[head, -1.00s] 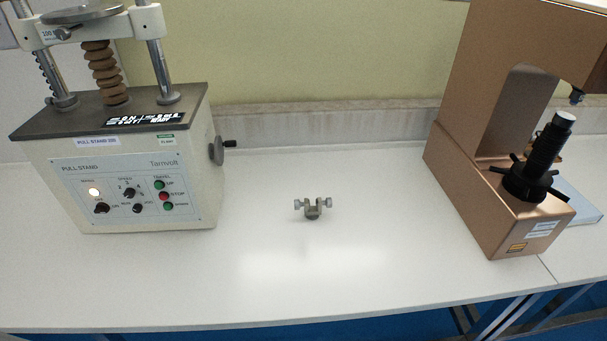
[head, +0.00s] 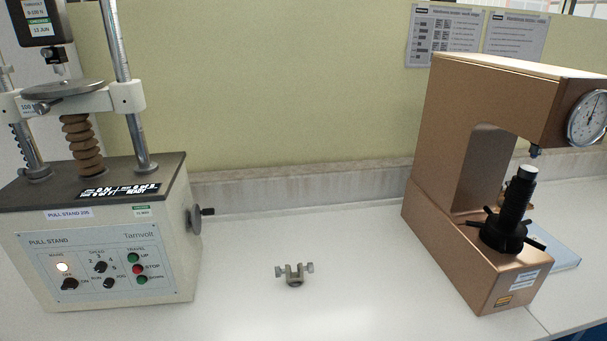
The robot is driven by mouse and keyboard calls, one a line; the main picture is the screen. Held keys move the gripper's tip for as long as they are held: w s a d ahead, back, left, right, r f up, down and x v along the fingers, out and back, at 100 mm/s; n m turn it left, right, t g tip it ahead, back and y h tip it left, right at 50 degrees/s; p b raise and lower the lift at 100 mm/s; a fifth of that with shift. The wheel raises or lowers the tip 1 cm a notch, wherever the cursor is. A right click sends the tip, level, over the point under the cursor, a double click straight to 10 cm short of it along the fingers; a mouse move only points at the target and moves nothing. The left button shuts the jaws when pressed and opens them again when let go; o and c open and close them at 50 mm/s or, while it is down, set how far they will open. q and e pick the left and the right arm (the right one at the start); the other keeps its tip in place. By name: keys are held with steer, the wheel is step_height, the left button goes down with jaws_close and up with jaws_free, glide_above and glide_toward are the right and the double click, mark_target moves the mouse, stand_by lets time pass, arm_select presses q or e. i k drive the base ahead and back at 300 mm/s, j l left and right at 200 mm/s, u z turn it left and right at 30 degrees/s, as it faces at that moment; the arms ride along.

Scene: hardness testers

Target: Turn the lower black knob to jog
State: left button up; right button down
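The pull stand (head: 100,240) is at the left of the head view, with its control panel (head: 60,255) facing me. The lower black knob (head: 108,284) is small and sits between the RUN label and a label on its right that is too small to read surely. Its pointer direction cannot be made out. Above it is the black speed knob (head: 100,267). At the lower left of the panel is the dark mains switch (head: 69,284), below a lit white lamp (head: 63,267). Neither of my grippers is in view.
Green UP, red STOP (head: 138,269) and another green button sit right of the knobs. A side crank (head: 197,218) sticks out from the stand. A small metal clamp (head: 294,275) lies mid-bench. A copper-coloured hardness tester (head: 430,190) stands right.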

mark_target(109, 283)
steer(key=k+l+u, duration=0.1)
steer(key=u, duration=1.35)
